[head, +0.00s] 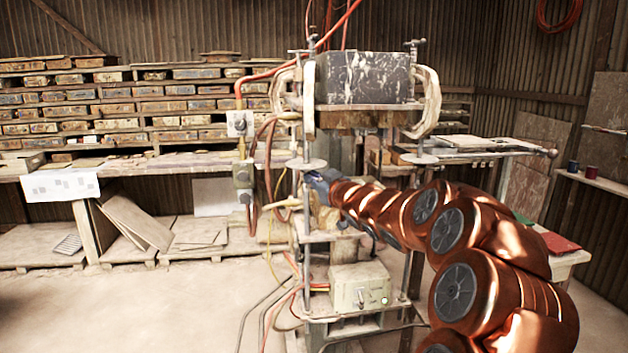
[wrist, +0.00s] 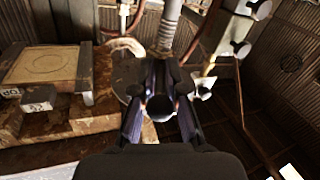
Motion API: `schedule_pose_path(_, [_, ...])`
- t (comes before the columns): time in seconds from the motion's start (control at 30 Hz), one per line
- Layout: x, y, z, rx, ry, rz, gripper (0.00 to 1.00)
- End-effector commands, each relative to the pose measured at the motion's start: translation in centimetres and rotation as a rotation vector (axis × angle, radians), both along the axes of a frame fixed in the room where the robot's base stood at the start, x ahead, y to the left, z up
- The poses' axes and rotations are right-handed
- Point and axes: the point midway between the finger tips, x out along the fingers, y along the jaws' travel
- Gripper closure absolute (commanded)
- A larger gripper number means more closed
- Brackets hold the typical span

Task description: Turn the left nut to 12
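A tall press stands in the middle of the head view. On its left threaded rod (wrist: 169,28) there is a flat round disc (head: 307,163), pale in the head view. The disc's edge also shows beside my fingers in the wrist view (wrist: 122,84). My gripper (wrist: 164,72) is at this rod, just below the disc in the head view (head: 318,178). Its two dark fingers lean inward in front of the rod's lower end. A dark round shape (wrist: 160,107) shows between them. The left nut and any pointer or number are not legible, and finger contact is unclear.
A matching disc (head: 418,158) sits on the right rod. A dark marbled block (head: 368,77) tops the press. Grey switch boxes (head: 242,175) and hoses hang just left of the left rod. In the wrist view, a tile-like plate (wrist: 45,65) lies at left.

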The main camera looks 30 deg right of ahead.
Motion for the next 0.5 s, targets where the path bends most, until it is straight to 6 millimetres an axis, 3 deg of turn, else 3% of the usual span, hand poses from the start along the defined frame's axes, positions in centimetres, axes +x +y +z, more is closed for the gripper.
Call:
schedule_pose_path(0.1, [0.00,0.00,-0.01,0.000,0.000,0.000,1.00])
schedule_pose_path(0.5, [0.00,0.00,-0.02,0.000,0.000,0.000,1.00])
